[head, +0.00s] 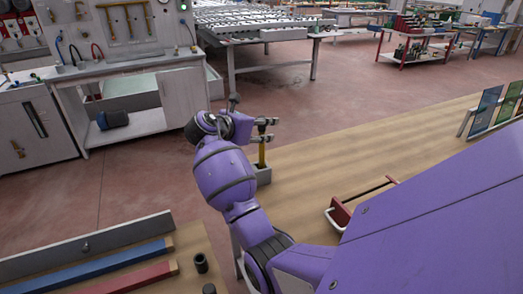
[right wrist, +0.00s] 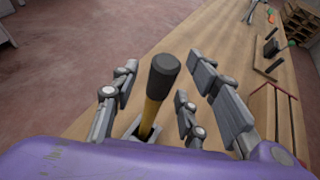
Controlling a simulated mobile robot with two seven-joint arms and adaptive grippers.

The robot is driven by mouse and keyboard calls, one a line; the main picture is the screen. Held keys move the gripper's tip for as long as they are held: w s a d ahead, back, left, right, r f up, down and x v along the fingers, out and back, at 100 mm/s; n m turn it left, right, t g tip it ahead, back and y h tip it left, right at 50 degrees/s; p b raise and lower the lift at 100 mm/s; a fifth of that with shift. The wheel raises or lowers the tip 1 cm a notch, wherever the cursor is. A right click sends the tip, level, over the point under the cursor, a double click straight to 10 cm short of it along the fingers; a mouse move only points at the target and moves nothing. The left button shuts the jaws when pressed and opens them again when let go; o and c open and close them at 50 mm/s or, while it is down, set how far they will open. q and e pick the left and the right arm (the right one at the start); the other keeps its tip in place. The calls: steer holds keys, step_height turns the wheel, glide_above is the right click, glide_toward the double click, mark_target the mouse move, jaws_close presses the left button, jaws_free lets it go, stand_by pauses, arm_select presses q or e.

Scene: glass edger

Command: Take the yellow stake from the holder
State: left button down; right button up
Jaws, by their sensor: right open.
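The yellow stake (head: 262,154) stands upright in a small grey holder (head: 264,175) at the near left edge of the wooden table. In the right wrist view, the stake (right wrist: 151,114) has a thick black cap, and its foot is inside the holder (right wrist: 131,131). My right gripper (head: 267,130) is open at the height of the stake's upper part. In the right wrist view its fingers are spread on either side of the stake, and I see no clear contact. My left gripper is not in view.
Coloured glass panes (head: 485,108) stand at the far right. A bench with blue and red bars (head: 95,275) is at lower left. The tabletop between is clear.

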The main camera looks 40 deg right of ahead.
steer(key=shift+d, duration=0.15)
steer(key=c, duration=0.5)
jaws_close()
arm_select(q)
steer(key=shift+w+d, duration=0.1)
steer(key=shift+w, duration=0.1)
